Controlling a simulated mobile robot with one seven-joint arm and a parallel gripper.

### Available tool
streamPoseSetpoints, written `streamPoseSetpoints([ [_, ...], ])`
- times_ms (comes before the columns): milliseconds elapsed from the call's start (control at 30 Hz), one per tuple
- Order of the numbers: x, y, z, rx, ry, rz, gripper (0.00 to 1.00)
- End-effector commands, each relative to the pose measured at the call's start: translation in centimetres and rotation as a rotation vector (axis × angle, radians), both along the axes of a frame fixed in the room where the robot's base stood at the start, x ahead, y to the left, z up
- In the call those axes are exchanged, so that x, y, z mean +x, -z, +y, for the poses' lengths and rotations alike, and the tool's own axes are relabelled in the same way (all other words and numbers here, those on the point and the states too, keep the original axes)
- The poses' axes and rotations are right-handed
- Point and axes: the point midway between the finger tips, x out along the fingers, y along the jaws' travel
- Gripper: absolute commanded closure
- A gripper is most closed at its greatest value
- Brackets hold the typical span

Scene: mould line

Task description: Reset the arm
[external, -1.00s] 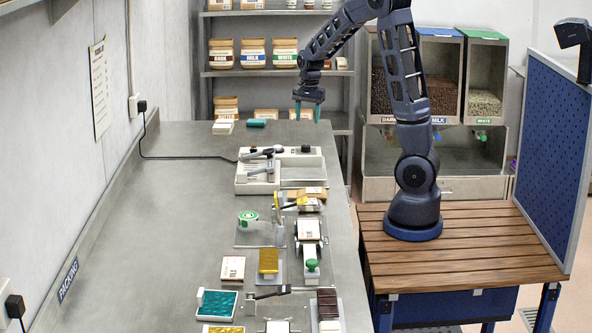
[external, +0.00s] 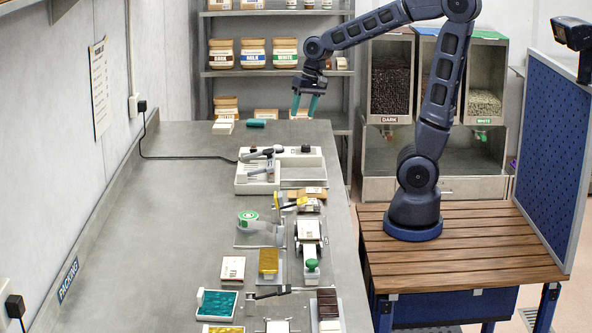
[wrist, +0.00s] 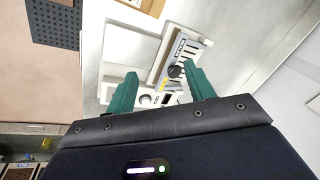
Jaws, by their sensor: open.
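My gripper (external: 304,105) hangs from my arm above the far right end of the steel counter in the external view. Its two green fingers are apart with nothing between them. In the wrist view the open fingers (wrist: 160,92) show against the white tool station. My arm reaches left from its base on the wooden table, with the elbow raised high.
The steel counter (external: 185,190) holds a white station (external: 246,183) with grey tools, a green tape roll (external: 247,217), wrapped bars and trays. A green block (external: 255,124) lies at the far end. Shelves with jars and hoppers (external: 390,90) stand behind. A blue pegboard (external: 553,140) is at right.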

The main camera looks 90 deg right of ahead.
Motion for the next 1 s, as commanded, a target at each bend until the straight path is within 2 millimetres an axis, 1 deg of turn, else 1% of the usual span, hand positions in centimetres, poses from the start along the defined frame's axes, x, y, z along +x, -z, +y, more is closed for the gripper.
streamPoseSetpoints([
  [33,-0.5,-0.7,1.7,-0.015,-0.064,-0.018,0.47],
  [200,-2.4,-2.1,6.7,-0.076,-0.285,-0.062,0.47],
  [367,-4.7,-3.1,11.0,-0.147,-0.489,-0.102,0.47],
  [500,-7.1,-3.6,14.2,-0.219,-0.66,-0.135,0.47],
  [600,-8.7,-3.7,16.0,-0.268,-0.764,-0.152,0.47],
  [700,-10.0,-3.7,17.3,-0.309,-0.844,-0.164,0.47],
  [833,-11.0,-3.6,18.2,-0.342,-0.905,-0.172,0.47],
  [1000,-11.3,-3.6,18.5,-0.354,-0.926,-0.174,0.47],
])
